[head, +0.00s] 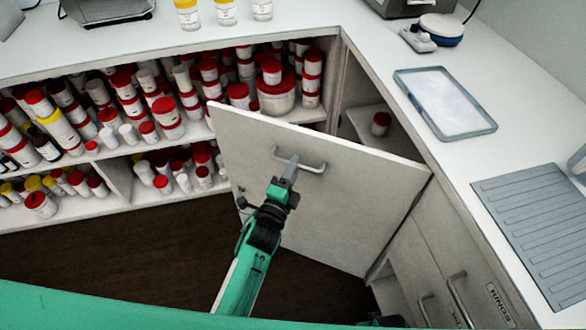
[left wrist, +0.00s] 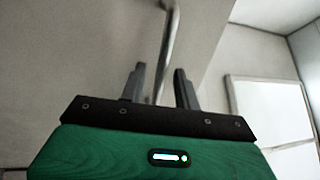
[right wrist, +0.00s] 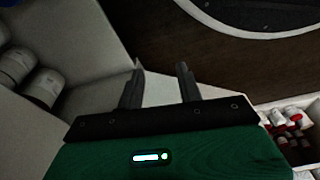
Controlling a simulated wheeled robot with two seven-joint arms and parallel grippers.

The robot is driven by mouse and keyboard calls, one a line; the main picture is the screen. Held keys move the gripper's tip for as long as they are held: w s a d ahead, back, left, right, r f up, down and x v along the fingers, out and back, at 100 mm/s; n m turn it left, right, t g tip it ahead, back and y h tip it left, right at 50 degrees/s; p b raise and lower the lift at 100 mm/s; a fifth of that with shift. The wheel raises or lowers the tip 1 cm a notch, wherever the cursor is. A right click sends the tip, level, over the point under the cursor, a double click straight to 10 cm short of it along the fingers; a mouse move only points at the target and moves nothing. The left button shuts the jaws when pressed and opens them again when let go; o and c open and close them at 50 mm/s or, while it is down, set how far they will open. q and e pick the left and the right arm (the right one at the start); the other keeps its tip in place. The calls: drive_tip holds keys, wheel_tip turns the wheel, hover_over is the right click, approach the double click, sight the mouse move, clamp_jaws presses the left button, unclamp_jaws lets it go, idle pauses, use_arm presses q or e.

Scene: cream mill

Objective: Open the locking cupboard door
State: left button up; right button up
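The cupboard door (head: 340,195) is a pale panel standing ajar, swung out from its right side. Shelves show behind its top and left edges. Its metal bar handle (head: 312,168) is near the top of the front face.
Shelves hold many white jars with red lids (head: 165,108). The worktop carries a grey tray (head: 445,102), a ribbed grey mat (head: 540,225) and a small scale-like device (head: 440,30). Lower drawers with bar handles (head: 460,298) are at the right. Dark floor (head: 140,255) is clear at the left.

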drive_tip(key=shift+d, duration=0.1)
